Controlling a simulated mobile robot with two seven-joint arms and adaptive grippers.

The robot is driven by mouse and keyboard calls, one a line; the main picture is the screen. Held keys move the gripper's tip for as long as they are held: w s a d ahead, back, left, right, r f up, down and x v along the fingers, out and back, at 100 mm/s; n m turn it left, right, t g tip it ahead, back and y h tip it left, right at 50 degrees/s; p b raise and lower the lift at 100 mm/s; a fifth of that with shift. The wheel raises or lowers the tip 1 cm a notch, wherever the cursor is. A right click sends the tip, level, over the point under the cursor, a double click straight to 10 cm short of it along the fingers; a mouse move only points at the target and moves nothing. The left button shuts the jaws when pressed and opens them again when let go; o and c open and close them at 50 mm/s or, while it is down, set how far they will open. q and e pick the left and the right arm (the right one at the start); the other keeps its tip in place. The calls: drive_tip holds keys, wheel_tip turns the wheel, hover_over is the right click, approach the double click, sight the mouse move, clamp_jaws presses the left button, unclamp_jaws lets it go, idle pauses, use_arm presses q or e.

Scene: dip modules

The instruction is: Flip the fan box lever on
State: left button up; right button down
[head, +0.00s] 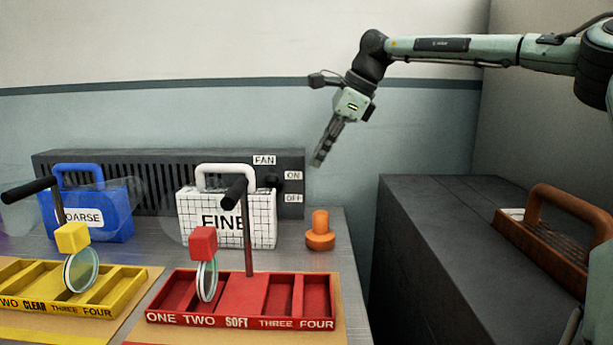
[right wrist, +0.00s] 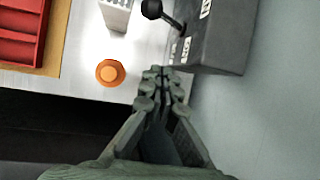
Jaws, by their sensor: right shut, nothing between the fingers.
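The fan box (head: 110,165) is a long dark vented box at the back of the table, with FAN, ON and OFF labels at its right end. Its lever (head: 270,181) has a black knob beside the ON and OFF labels; it also shows in the right wrist view (right wrist: 152,9), sticking out from the box face. I cannot tell surely which way it is set. My right gripper (head: 318,160) is shut and empty, just right of and above the box's right end, apart from the lever. In the right wrist view its fingertips (right wrist: 160,76) are near the OFF label. My left gripper is not in view.
A white FINE case (head: 255,235) and a blue COARSE case (head: 110,225) stand before the box. An orange knob (head: 320,237) sits at the table's right. Red (head: 240,318) and yellow (head: 60,305) trays are in front. A dark cabinet (head: 440,240) stands right, past a gap.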

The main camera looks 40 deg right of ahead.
drive_tip(key=shift+s+d+r, duration=0.1)
drive_tip(key=shift+d+r, duration=0.55)
drive_tip(key=shift+r, duration=0.35)
